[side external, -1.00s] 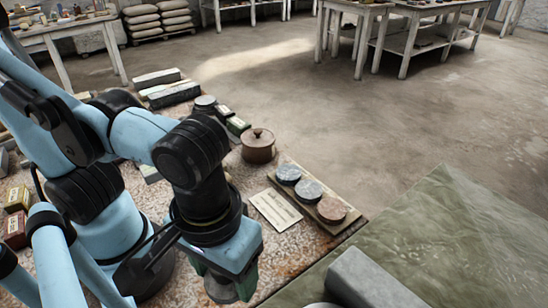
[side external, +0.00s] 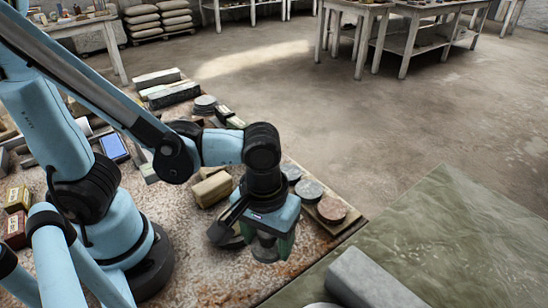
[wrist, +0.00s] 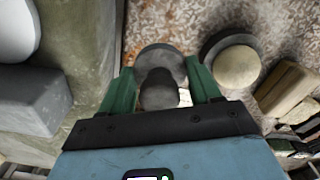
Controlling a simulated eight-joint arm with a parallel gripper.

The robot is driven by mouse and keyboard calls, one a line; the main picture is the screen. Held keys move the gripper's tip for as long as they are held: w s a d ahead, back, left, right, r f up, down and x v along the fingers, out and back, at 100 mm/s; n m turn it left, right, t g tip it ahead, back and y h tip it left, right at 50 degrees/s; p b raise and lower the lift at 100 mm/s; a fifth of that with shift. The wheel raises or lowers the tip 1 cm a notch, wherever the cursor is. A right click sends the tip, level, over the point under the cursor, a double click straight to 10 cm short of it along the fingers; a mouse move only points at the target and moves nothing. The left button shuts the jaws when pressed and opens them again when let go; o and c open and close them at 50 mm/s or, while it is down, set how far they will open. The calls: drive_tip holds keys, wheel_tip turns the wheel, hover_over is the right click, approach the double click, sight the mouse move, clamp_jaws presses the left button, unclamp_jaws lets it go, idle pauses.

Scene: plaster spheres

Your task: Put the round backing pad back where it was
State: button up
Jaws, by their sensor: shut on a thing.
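My gripper (wrist: 160,92) points down and is shut on a dark knob of the round backing pad (wrist: 158,58). The pad is a grey disc; in the wrist view it lies beyond the knob, between the green fingers. In the side external view my gripper (side external: 270,243) is over the speckled tabletop, and the pad (side external: 265,254) shows under it. I cannot tell whether the pad touches the table. A pale round-topped piece on a dark round base (wrist: 237,66) is beside the pad in the wrist view, apart from it.
A wooden board (side external: 341,227) with round discs lies behind my gripper at the table's edge. Tan blocks (side external: 212,189) stand to the left. A grey stone block (side external: 370,280) lies on green cloth (side external: 460,220) at right.

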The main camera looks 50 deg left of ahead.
sight(268, 252)
drive_tip(key=shift+f, duration=2)
drive_tip(key=shift+f, duration=0.1)
drive_tip(key=o, duration=1.1)
drive_tip(key=shift+o, duration=0.2)
drive_tip(key=shift+s+a+r, duration=0.1)
drive_tip(key=shift+s+r, duration=0.05)
drive_tip(key=shift+r, duration=5.9)
drive_tip(key=w+a+r+m+t, duration=0.1)
drive_tip(key=w+a+m+t, duration=0.4)
drive_tip(key=a, duration=0.9)
drive_tip(key=w+t, duration=0.2)
drive_tip(key=w, duration=0.1)
drive_tip(key=shift+r, duration=0.25)
